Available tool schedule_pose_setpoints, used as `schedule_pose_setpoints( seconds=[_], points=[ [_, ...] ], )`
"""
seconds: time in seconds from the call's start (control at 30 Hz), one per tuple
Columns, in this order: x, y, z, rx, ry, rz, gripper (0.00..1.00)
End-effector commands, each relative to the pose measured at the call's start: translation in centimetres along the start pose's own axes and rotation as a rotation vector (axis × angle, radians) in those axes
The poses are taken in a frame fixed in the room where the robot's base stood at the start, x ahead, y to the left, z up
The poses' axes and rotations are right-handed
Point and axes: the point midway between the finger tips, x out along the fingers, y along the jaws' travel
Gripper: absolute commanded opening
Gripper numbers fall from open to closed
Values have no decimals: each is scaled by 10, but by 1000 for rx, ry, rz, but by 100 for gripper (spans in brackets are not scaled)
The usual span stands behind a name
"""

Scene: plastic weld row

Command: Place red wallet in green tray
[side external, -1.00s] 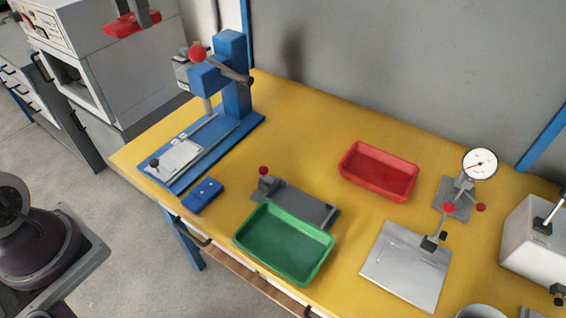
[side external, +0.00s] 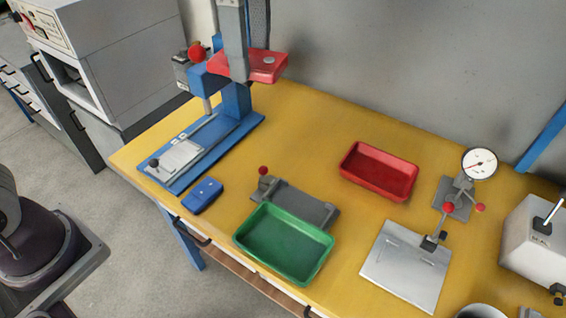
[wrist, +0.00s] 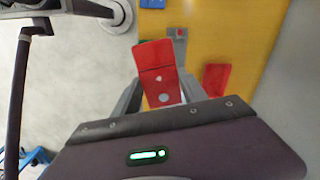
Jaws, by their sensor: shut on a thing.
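The red wallet (side external: 262,66) is held in my gripper (side external: 240,70), high above the table near the blue press in the side view. My gripper is shut on it, with a finger in front of its left part. In the wrist view the wallet (wrist: 158,75) lies between the fingers, with a pale snap and a pale spot on its face. The green tray (side external: 246,236) sits near the table's front edge, to the right of and below the wallet in the side view. It looks empty.
A blue press (side external: 236,100) stands at the back left, with a blue wallet (side external: 203,196) in front of it. A red tray (side external: 380,172), a grey fixture (side external: 300,203), a dial gauge (side external: 479,163) and a metal plate (side external: 405,268) stand around the green tray on the yellow table (side external: 320,120).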

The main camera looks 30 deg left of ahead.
Motion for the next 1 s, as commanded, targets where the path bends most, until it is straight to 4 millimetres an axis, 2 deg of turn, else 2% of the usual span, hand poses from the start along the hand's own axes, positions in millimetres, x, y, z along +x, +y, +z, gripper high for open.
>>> schedule_pose_setpoints(
  seconds=[0.1,0.27,0.47,0.67,0.77,1.0],
  points=[
    [0,19,-20,114,0,-1,4],
    [0,41,-39,238,1,-1,4],
    [31,42,-39,242,-1,1,4],
    [88,42,-38,240,-3,5,4],
    [128,42,-38,241,-5,8,4],
    [238,43,-37,241,-7,10,4]
  ],
)
